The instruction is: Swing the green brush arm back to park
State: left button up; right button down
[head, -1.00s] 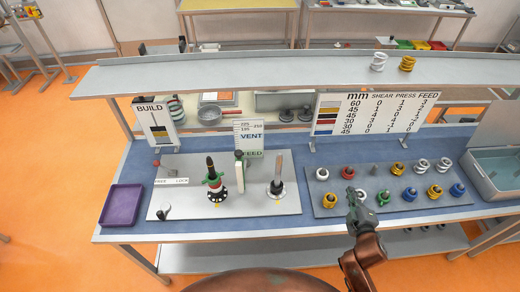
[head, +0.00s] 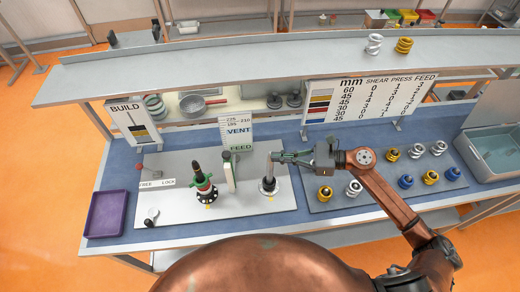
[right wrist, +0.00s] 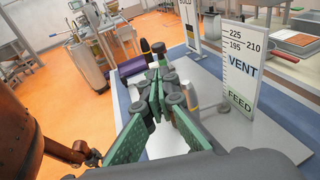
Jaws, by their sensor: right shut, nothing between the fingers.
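My right gripper (head: 277,157) is shut and empty at the top of the slim grey post (head: 269,170) on the right of the grey panel. I cannot tell whether it touches the post. In the right wrist view its green-padded fingers (right wrist: 163,85) point toward the left part of the panel. A black-tipped stand (head: 197,168) with a green collar (head: 203,188) and red and white parts stands on the left of the panel. A cream upright (head: 231,172) with a dark top stands between the two. I cannot tell surely which piece is the green brush arm. My left gripper is not in view.
A purple tray (head: 105,214) lies at the left. A red-knobbed lever (head: 140,167) is by the FREE/LOCK label. The VENT/FEED board (head: 238,131) stands behind the panel. Several coiled parts on a grey plate (head: 327,208) are at the right, beneath my right arm.

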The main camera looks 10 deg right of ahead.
pick_arm(q)
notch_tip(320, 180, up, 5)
jog(key=p, duration=0.5)
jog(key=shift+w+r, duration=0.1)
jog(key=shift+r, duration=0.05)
pick_arm(e)
jog(key=x, duration=1.3)
jog(key=shift+r, duration=0.15)
jog(key=shift+s+a, duration=0.1)
jog(key=shift+a, duration=0.05)
jog(key=shift+a, duration=0.15)
